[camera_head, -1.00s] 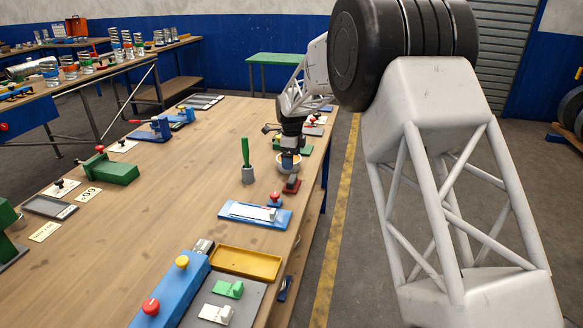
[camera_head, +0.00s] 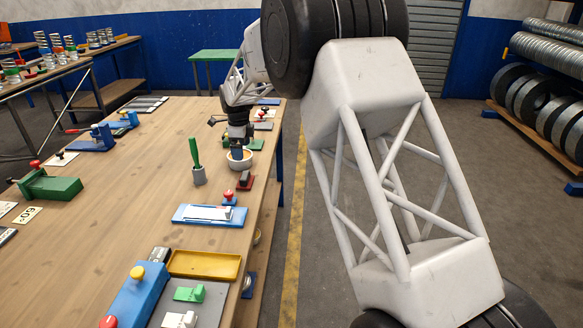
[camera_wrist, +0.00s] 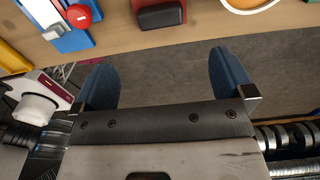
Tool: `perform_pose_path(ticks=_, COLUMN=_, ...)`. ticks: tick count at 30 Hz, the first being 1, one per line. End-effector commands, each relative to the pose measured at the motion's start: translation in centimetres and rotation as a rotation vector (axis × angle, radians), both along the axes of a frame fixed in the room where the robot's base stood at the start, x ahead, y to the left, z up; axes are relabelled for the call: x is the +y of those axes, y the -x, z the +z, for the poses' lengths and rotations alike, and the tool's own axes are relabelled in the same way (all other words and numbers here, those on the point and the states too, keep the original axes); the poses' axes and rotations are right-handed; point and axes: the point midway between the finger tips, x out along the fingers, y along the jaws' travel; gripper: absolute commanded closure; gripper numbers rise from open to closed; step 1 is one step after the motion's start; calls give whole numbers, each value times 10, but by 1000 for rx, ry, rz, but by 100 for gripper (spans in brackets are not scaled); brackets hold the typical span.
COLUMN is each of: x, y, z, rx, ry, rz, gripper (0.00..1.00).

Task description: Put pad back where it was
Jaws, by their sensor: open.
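I cannot tell for sure which thing is the pad. A red base with a dark block on it (camera_head: 245,182) lies near the table's right edge; it also shows at the top of the wrist view (camera_wrist: 160,14). A blue tray with a white flat piece (camera_head: 210,215) and a red knob lies nearer; part of it shows at the wrist view's upper left. My gripper (camera_wrist: 165,82) is open, its two blue fingers apart with only grey floor seen between them. In the head view my gripper (camera_head: 238,146) is small, by the white bowl (camera_head: 240,162); its fingertips are unclear there.
A grey cup with a green handle (camera_head: 198,172) stands left of the bowl. A yellow tray (camera_head: 205,265) and a blue block with knobs (camera_head: 138,294) lie in front. A green clamp (camera_head: 48,186) is at left. The middle of the wooden table (camera_head: 120,220) is clear.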

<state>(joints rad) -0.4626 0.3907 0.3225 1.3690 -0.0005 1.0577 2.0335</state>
Motion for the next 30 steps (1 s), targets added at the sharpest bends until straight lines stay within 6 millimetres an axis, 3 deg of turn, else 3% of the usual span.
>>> perform_pose_path(ticks=8, x=-2, y=1, z=2, rx=-1, ry=0, rz=5, gripper=0)
perform_pose_path(ticks=14, x=-21, y=10, z=18, rx=-8, ry=-3, rz=47, gripper=0)
perform_pose_path(ticks=20, x=-63, y=32, z=50, rx=-23, ry=-7, rz=143, gripper=0)
perform_pose_path(ticks=30, x=-148, y=91, z=107, rx=-57, ry=-6, rz=361, gripper=0)
